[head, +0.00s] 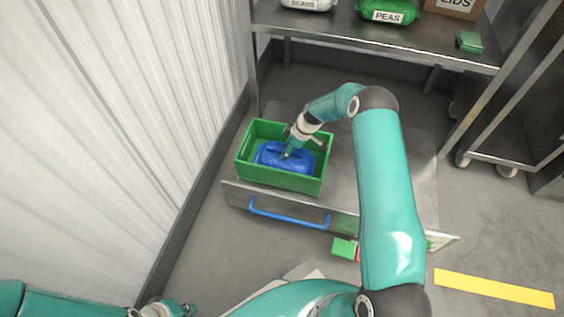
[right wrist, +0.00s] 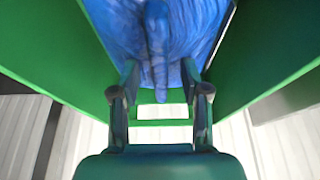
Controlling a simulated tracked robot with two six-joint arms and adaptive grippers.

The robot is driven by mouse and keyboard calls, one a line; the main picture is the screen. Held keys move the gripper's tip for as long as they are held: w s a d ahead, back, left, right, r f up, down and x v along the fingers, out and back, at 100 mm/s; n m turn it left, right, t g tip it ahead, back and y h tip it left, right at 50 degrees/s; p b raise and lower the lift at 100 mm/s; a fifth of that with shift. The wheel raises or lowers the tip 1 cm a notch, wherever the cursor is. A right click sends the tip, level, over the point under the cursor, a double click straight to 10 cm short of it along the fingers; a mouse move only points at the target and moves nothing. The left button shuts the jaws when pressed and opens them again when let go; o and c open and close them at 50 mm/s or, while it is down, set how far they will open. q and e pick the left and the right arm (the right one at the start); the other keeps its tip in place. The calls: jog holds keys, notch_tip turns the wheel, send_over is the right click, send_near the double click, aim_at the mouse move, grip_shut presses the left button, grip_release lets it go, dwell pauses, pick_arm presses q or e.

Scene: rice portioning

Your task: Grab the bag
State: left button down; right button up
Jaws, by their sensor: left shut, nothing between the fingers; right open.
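The blue bag (head: 270,156) lies in a green crate (head: 258,178), which stands in the open drawer at floor level. My right gripper (head: 288,153) reaches down into the crate over the bag. In the right wrist view, the open fingers of my right gripper (right wrist: 160,72) stand on either side of a raised ridge of the blue bag (right wrist: 185,30). Whether the fingers touch the bag is unclear. The green crate (right wrist: 62,62) walls flank the fingers there. My left gripper (head: 172,309) is shut and empty at the bottom left, partly cut off by the frame edge.
The drawer has a blue handle (head: 290,217). A metal shelf (head: 340,30) above holds a PEAS bag (head: 387,10), a BEANS bag (head: 308,4) and a LIDS box (head: 452,6). A corrugated wall (head: 120,120) stands at left. Floor at right is clear near the yellow stripe (head: 492,289).

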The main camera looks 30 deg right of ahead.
dwell(0.3)
grip_shut()
dwell(0.3)
